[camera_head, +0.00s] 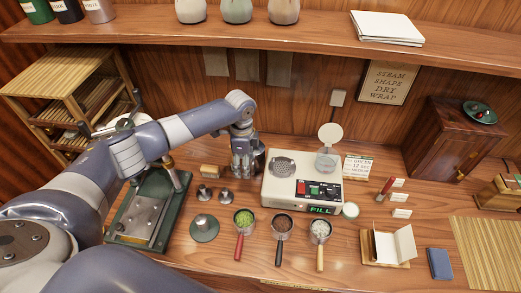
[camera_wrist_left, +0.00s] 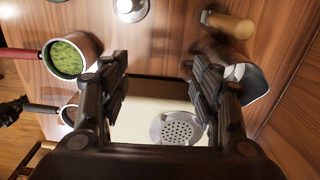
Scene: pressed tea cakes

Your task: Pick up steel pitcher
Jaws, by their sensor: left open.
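The steel pitcher (camera_head: 260,156) is mostly hidden behind my left gripper in the head view, near the back of the counter. In the left wrist view a shiny metal vessel, which looks like the pitcher (camera_wrist_left: 250,82), lies to the right, beside and partly behind the right finger. My left gripper (camera_head: 242,174) points down close to the pitcher. Its two fingers (camera_wrist_left: 163,72) are apart with nothing held between them.
The white machine (camera_head: 302,184) with a perforated disc stands just right of the gripper. A wooden-handled tool (camera_head: 210,171) and small metal weights (camera_head: 204,192) lie left. Several handled cups, including one with green leaves (camera_head: 243,221), stand in front. A shelf (camera_head: 250,37) runs above.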

